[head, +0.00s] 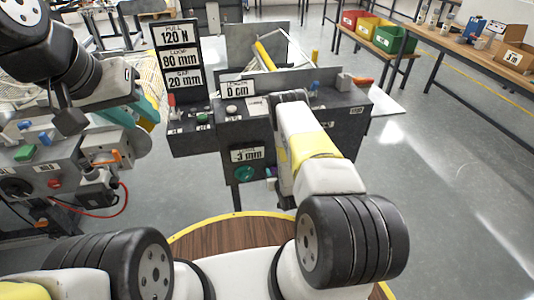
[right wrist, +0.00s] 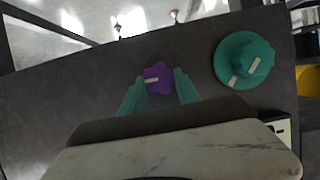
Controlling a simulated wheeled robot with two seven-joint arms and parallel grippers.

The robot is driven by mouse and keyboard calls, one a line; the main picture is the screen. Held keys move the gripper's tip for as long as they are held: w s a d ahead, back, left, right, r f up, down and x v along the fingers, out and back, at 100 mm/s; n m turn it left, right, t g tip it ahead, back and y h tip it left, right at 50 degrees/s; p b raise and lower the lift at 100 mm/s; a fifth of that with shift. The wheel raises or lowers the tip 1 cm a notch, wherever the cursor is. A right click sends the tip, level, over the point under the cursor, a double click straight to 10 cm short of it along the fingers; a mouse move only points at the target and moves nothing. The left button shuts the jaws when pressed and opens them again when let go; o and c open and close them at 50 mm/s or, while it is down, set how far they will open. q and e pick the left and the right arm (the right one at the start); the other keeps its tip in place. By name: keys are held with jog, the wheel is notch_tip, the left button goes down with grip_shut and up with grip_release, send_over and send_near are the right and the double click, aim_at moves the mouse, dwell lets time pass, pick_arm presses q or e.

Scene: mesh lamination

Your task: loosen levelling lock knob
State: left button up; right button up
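A purple knob (right wrist: 158,78) with a pale stripe is on the dark machine panel in the right wrist view. It also shows as a small purple patch (head: 271,172) beside my right arm in the head view. The teal fingers of my right gripper (right wrist: 160,88) stand on both sides of it with no clear gap, so they look shut on it. A larger green knob (right wrist: 245,60) sits to its right; in the head view it is left of my arm (head: 243,174).
The dark machine (head: 185,140) carries label signs, a "3 mm" plate (head: 247,155) and small levers on top. A grey control box (head: 65,165) with coloured knobs and a red cable stands at left. Tables with coloured bins (head: 390,38) stand far right. The floor at right is clear.

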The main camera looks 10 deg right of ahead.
grip_shut()
jog(key=n+h, duration=0.1)
jog(key=n, duration=0.1)
jog(key=shift+a+n+h, duration=0.3)
jog(key=shift+n+h, duration=0.1)
jog(key=n+h, duration=0.2)
jog(key=n, duration=0.1)
jog(key=shift+s+a+f+t, duration=0.1)
jog(key=shift+a+f+t, duration=0.1)
jog(key=shift+t, duration=0.2)
jog(key=n+h, duration=0.1)
jog(key=n, duration=0.2)
jog(key=shift+f+t, duration=0.15)
jog(key=shift+t, duration=0.15)
jog(key=n+t+h, duration=0.1)
jog(key=n, duration=0.1)
jog(key=n+h, duration=0.1)
jog(key=n, duration=0.1)
jog(key=shift+f+n+t, duration=0.2)
jog(key=shift+n+t, duration=0.1)
jog(key=shift+t, duration=0.1)
jog(key=o, duration=1)
grip_release()
